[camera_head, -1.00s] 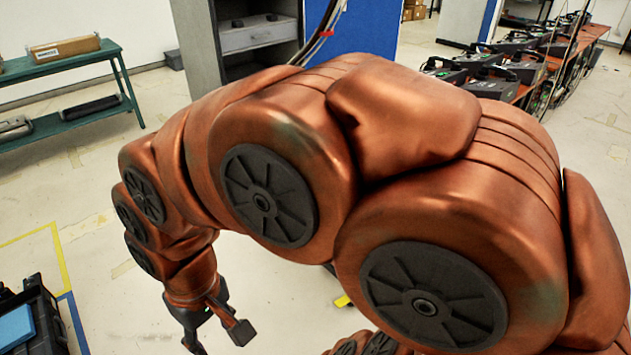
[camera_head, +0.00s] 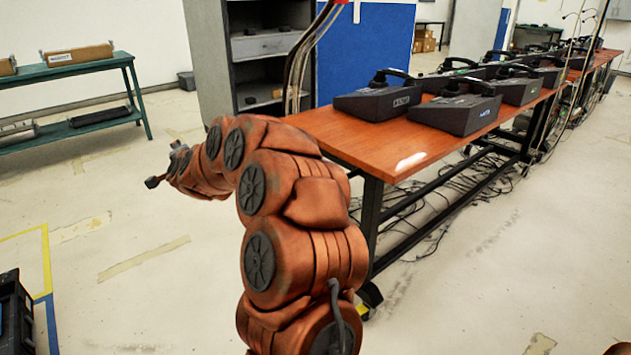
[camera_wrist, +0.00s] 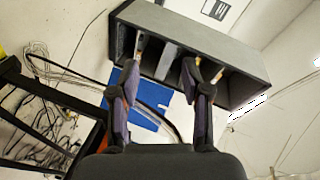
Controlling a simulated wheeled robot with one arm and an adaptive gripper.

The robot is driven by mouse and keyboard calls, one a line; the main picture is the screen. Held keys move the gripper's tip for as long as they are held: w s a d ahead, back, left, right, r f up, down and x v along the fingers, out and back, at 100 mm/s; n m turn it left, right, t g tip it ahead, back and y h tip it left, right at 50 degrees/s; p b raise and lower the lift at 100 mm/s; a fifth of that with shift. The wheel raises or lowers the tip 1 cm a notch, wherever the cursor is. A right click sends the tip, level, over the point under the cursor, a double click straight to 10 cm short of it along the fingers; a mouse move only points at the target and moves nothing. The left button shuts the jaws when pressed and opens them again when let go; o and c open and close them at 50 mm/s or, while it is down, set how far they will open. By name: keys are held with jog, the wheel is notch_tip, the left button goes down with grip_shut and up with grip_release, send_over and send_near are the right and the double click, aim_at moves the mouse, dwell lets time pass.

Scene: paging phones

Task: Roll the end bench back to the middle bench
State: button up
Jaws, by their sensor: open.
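The near bench (camera_head: 345,128) has a reddish-brown wooden top and a dark metal frame. Its near end faces me, right of my arm, with a caster (camera_head: 369,294) at the near leg. Black desk phones (camera_head: 376,99) stand on it. Further benches (camera_head: 598,62) continue the row to the far right; phones and cables hide whether a gap lies between them. My gripper (camera_head: 165,164) is open and empty, left of the near bench and apart from it. In the wrist view its two fingers (camera_wrist: 162,70) are spread in front of a grey cabinet.
A grey cabinet (camera_head: 208,62) and a blue panel (camera_head: 364,55) stand behind the bench. A green shelf table (camera_head: 100,66) is at the left. Loose cables (camera_head: 480,190) lie under the benches. A black case (camera_head: 14,315) is at lower left.

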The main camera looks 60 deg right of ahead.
jog(key=s+d+f+m+g+h+b, duration=0.25)
jog(key=d+f+m+h, duration=0.2)
jog(key=d, duration=0.55)
jog(key=s+d+f+m+g+h+b, duration=0.2)
jog(key=s+d+f+m+h+b, duration=0.15)
jog(key=d+f, duration=0.4)
jog(key=s+d+f+m+g+h+b, duration=0.4)
jog(key=s+d+m+g, duration=0.25)
jog(key=s+d, duration=0.6)
jog(key=shift+w+d+r+b, duration=0.2)
jog(key=shift+d+r+b, duration=0.15)
jog(key=shift+d, duration=0.95)
jog(key=shift+w+d+r+b, duration=0.2)
jog(key=shift+d+r+b, duration=0.15)
jog(key=shift+d, duration=1)
jog(key=shift+w+d+r+b, duration=0.25)
jog(key=shift+d+b, duration=0.1)
jog(key=shift+d, duration=0.95)
jog(key=shift+c, duration=0.2)
grip_shut()
